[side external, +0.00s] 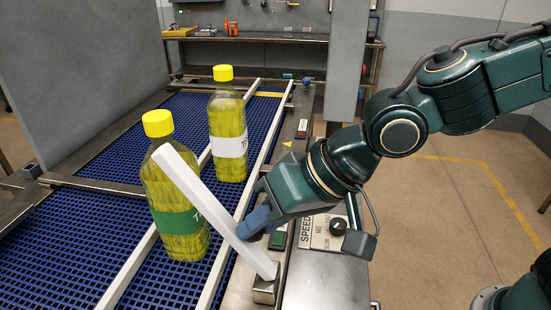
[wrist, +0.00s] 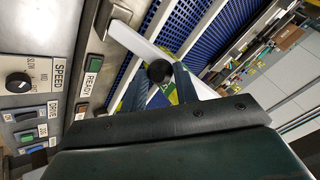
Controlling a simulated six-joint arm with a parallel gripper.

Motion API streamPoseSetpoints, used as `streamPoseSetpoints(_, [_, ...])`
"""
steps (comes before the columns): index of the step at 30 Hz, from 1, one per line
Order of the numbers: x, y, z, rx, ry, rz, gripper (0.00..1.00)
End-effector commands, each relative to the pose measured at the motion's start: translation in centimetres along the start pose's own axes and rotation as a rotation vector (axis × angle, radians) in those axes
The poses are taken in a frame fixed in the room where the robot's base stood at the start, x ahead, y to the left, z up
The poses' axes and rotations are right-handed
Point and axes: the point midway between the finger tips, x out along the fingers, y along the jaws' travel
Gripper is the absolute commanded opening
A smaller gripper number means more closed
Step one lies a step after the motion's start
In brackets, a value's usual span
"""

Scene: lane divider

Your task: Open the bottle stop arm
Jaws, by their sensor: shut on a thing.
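The white stop arm (side external: 207,200) is a long bar mounted on a small metal block (side external: 265,291) on the conveyor's right rail. It slants out over the lanes, its far end in front of the yellow bottle with a green label (side external: 176,205). My gripper (side external: 252,226) is at the bar's lower half. In the wrist view, my gripper (wrist: 160,76) has its blue fingers on either side of a black knob (wrist: 158,71) on the white bar (wrist: 130,40), shut on it. Parts of the bottle show behind the fingers. A second bottle with a white label (side external: 229,140) stands farther back.
Both bottles stand on the blue mesh belt (side external: 100,237), which has thin white lane rails (side external: 128,272). A control panel with a speed knob (side external: 338,227) and a READY button (wrist: 94,62) lies beside the rail. A grey upright panel (side external: 75,70) stands at left.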

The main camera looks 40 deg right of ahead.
Motion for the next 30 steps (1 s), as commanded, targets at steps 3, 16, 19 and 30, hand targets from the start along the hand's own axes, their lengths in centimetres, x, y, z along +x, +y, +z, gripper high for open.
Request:
streamPoseSetpoints(3, [-0.2,1.6,1.3,0.001,-0.024,0.03,0.0])
streamPoseSetpoints(16, [-0.8,2.9,2.4,0.003,-0.025,0.039,0.0])
streamPoseSetpoints(19, [-0.8,3.0,2.5,0.004,-0.025,0.039,0.0])
streamPoseSetpoints(30, [-0.8,3.0,2.4,0.005,-0.024,0.04,0.0])
